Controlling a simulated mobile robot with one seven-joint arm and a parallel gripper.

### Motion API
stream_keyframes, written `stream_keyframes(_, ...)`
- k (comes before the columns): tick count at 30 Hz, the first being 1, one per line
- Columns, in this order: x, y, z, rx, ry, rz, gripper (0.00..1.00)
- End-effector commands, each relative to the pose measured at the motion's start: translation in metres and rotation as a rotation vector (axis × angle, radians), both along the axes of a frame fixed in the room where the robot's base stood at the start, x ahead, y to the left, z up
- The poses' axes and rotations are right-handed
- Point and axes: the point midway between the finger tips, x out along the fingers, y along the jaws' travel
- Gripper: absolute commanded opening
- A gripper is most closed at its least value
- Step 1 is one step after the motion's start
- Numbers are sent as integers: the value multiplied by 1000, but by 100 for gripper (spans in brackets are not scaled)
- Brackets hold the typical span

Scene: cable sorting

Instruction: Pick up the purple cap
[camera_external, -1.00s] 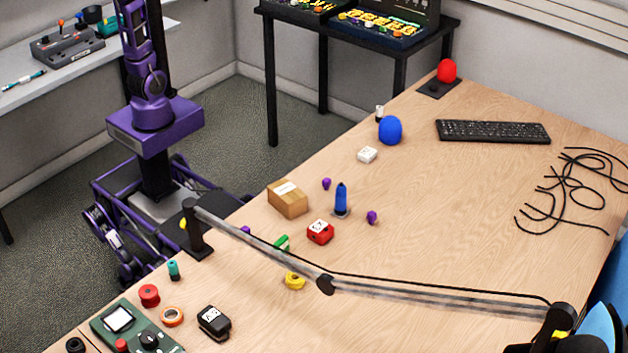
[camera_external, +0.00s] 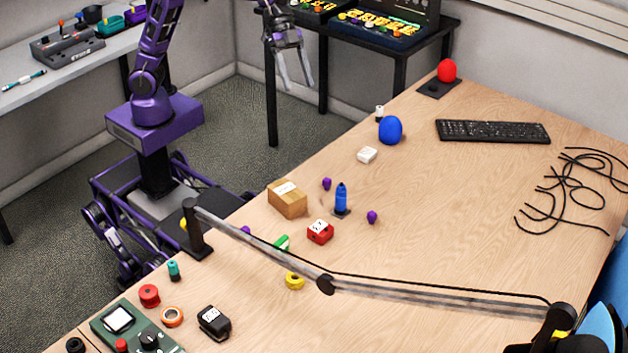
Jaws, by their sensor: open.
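Several small purple caps are on the wooden table. One purple cap (camera_external: 326,184) lies just right of the cardboard box. Another purple cap (camera_external: 372,217) lies right of the blue bottle-shaped piece (camera_external: 341,198). A third purple piece (camera_external: 246,231) shows only in part behind the clear rail near the table's left edge. My gripper (camera_external: 296,84) hangs at the top middle, over the floor beside the black side table, well away from the caps. Its two pale fingers point down, apart, with nothing between them.
A cardboard box (camera_external: 288,199) and a red block (camera_external: 320,232) stand close to the caps. A clear rail with a black cable (camera_external: 420,289) crosses the front. A blue ball (camera_external: 391,130), white block (camera_external: 367,155) and keyboard (camera_external: 493,132) lie further back.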

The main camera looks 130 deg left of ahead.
Motion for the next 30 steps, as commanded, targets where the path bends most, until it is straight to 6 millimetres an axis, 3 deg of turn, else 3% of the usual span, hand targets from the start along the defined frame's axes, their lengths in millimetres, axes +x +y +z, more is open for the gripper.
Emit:
stream_keyframes(1,2,-19,-28,-12,65,-3,65)
stream_keyframes(6,-4,-66,-107,-17,268,35,65)
stream_keyframes(12,-26,-117,-191,55,480,100,65)
stream_keyframes(15,-40,-135,-224,109,558,137,65)
stream_keyframes(21,-59,-153,-258,191,635,193,65)
stream_keyframes(26,-64,-156,-273,209,650,208,65)
stream_keyframes(30,-64,-156,-299,209,652,208,65)
